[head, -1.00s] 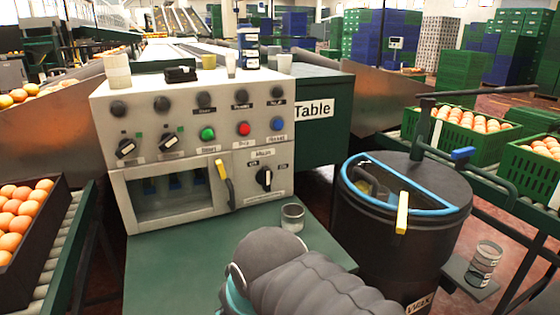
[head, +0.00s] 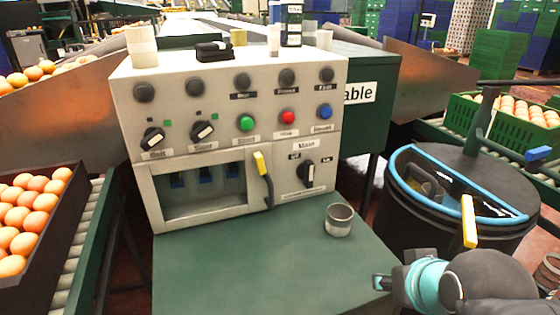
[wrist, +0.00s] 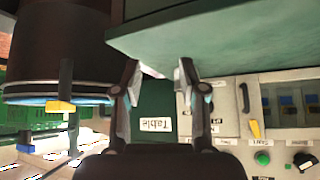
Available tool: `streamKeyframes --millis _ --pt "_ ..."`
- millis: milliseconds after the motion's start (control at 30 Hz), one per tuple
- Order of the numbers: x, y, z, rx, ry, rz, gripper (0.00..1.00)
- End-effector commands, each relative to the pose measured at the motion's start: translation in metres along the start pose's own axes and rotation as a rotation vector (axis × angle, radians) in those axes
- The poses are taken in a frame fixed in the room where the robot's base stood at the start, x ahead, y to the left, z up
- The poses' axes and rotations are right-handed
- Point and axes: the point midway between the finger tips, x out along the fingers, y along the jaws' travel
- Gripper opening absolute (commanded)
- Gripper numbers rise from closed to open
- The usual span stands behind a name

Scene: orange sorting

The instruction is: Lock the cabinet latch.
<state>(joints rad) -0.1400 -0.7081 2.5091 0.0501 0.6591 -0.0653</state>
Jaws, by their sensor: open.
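The cabinet (head: 140,180) is a pale control box with a windowed front on a green table (head: 230,270). Its latch (head: 263,178) is a dark handle with a yellow end at the window's right edge, yellow end up. The latch also shows in the wrist view (wrist: 255,128), where the scene is upside down. My gripper (wrist: 158,75) is open, with nothing visible between its fingers. In the head view my gripper (head: 383,282) is partly visible at the table's right edge, to the right of and below the latch, well apart from it.
A small grey cup (head: 339,222) stands on the table between the latch and my gripper. A black drum (head: 430,230) with a blue rim and yellow handle stands at right. Knobs and coloured buttons cover the upper panel. A crate of oranges (head: 50,238) is at left.

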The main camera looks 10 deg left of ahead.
Motion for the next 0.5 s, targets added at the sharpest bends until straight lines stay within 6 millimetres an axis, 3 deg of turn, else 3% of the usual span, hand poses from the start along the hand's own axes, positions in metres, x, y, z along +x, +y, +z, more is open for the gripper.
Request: streamKeyframes --millis 100,233,500 --pt "0.017 -0.041 -0.035 -0.117 0.171 -0.092 0.42" --pt "0.021 -0.086 -0.071 -0.214 0.376 -0.173 0.42" --pt "0.001 -0.161 -0.116 -0.318 0.743 -0.26 0.42"
